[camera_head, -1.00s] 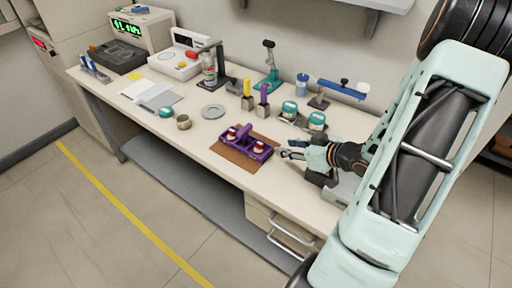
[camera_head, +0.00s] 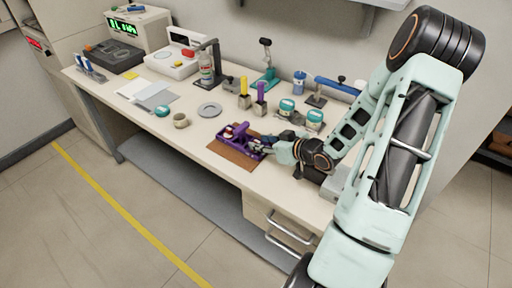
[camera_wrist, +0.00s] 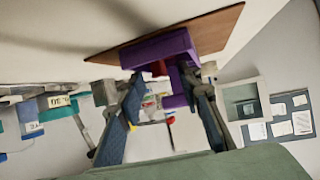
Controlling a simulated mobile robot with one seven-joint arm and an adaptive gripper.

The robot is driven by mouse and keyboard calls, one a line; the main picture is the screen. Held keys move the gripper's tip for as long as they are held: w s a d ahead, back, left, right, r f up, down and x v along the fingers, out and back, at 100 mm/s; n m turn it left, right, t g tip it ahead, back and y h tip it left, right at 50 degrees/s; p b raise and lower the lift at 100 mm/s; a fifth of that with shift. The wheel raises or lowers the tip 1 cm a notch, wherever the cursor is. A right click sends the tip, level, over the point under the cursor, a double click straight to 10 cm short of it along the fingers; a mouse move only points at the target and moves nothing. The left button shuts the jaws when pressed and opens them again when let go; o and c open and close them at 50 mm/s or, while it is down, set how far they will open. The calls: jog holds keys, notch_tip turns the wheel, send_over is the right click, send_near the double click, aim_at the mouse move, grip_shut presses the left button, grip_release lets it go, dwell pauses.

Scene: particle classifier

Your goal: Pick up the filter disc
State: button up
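A purple carrier (camera_head: 228,143) sits on a brown mat (camera_head: 232,157) near the table's front edge, with red and white round pieces (camera_head: 229,132) in it. A flat grey disc (camera_head: 209,110) lies on the table behind and left of it; I cannot tell which of these is the filter disc. My gripper (camera_head: 258,146) is at the carrier's right end and hides part of it. In the wrist view my gripper (camera_wrist: 163,85) has its two fingers apart, with the purple carrier (camera_wrist: 150,49) at their tips and a red piece (camera_wrist: 158,68) between them. Contact cannot be told.
Yellow and purple-handled tools (camera_head: 244,95) stand behind the carrier, with teal-lidded jars (camera_head: 286,107) to their right. A beige cup (camera_head: 181,120) stands to the left. The front left tabletop is fairly clear.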

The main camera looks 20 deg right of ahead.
jog(key=shift+w+a+f, duration=0.15)
jog(key=shift+a+f, duration=0.1)
jog(key=shift+f, duration=0.1)
jog(key=shift+o, duration=0.3)
jog(key=shift+a+f, duration=0.15)
grip_shut()
